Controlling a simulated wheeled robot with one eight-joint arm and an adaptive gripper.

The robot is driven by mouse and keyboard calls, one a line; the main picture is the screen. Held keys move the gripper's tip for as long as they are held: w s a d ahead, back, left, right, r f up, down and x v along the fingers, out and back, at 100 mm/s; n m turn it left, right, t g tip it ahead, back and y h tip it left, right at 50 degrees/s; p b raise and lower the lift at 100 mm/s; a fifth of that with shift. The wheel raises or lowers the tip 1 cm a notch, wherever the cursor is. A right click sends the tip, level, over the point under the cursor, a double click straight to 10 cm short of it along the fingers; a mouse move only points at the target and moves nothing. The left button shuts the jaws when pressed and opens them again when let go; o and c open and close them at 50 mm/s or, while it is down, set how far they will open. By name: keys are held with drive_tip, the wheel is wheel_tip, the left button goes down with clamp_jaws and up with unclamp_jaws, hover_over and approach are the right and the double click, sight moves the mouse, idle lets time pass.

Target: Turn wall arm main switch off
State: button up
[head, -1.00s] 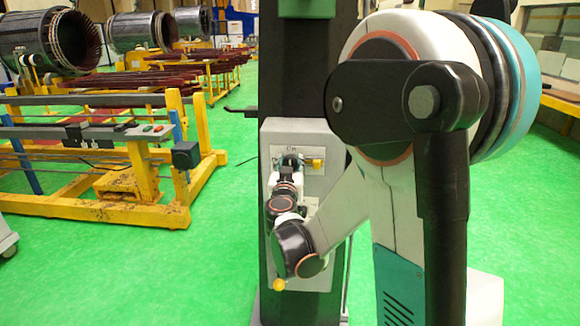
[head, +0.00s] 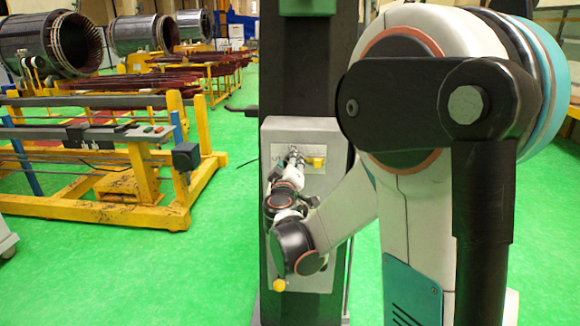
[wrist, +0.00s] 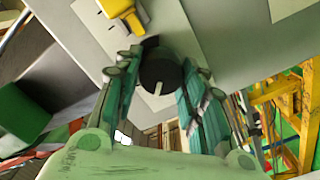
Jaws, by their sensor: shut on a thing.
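The round black knob (wrist: 160,72) with a white mark is on the grey control box, between my fingers in the wrist view. I take it as the main switch. My gripper (wrist: 161,62) is shut on the knob, with a teal finger on either side. In the head view my gripper (head: 296,155) is at the upper part of the grey box (head: 318,127), which is fixed to a dark column. There the knob is hidden by my gripper, and its exact angle is hard to read.
A yellow switch (head: 317,162) is close to the right of my gripper, and it also shows in the wrist view (wrist: 122,12). A yellow knob (head: 279,285) sits low on the box. A yellow frame (head: 150,190) stands at left, with open green floor around it.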

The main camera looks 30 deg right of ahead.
drive_tip(key=shift+f+n+b, duration=0.2)
drive_tip(key=shift+n+b, duration=0.3)
drive_tip(key=shift+n, duration=3.7)
drive_tip(key=o, duration=1.1)
drive_tip(key=shift+a, duration=0.1)
drive_tip(key=shift+c, duration=0.2)
drive_tip(key=v, duration=1.2)
